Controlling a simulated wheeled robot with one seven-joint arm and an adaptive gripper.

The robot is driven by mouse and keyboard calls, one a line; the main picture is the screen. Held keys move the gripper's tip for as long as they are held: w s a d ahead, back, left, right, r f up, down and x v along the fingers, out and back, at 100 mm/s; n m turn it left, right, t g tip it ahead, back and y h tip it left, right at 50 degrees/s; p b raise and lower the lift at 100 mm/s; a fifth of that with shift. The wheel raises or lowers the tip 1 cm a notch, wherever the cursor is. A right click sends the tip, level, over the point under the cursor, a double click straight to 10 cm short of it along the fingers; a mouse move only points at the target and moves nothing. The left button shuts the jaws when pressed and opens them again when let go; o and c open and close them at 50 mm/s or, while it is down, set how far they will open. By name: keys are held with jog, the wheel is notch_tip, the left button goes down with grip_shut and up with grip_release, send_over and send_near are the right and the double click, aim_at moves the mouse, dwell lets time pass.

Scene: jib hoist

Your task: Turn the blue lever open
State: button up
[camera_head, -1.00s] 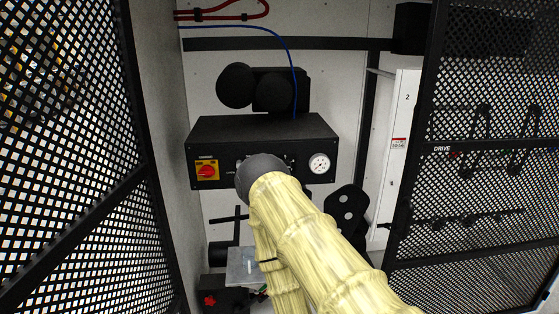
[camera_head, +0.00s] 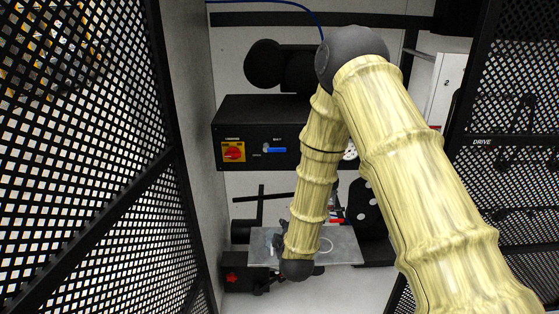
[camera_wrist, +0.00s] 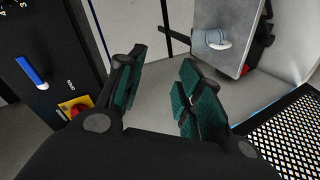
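The blue lever (camera_head: 275,150) sits on the front of a black control box (camera_head: 309,160), lying level in the head view, to the right of a red rotary switch on a yellow plate (camera_head: 233,152). In the wrist view the lever (camera_wrist: 32,73) is at the far left, with the red switch (camera_wrist: 76,108) below it. My gripper (camera_wrist: 160,88) is open and empty, its green-padded fingers apart. It is off to one side of the lever and not touching it. In the head view my arm hides most of the gripper, low in front of the box.
A grey metal plate (camera_head: 345,245) with a pale ring lies below the box; it shows in the wrist view (camera_wrist: 229,30). Black mesh doors stand at left (camera_head: 75,160) and right (camera_head: 515,150). My arm covers the gauge's area.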

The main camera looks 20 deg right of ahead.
aim_at(280, 151)
jog(key=w+r+n+t+h, duration=0.1)
jog(key=w+r, duration=0.2)
jog(key=r, duration=0.3)
jog(key=w+d+r+n+t+h, duration=0.1)
jog(key=w+r+t, duration=0.15)
jog(key=r, duration=0.45)
jog(key=w+r+n+t+h, duration=0.1)
jog(key=w+r+n, duration=0.1)
jog(key=w+r, duration=0.3)
jog(key=p+x, duration=0.1)
jog(key=x, duration=0.2)
jog(key=p+x, duration=0.2)
jog(key=x, duration=0.1)
jog(key=r+p+x, duration=0.1)
jog(key=p+x, duration=0.1)
jog(key=x, duration=0.2)
jog(key=shift+d, duration=0.3)
grip_shut()
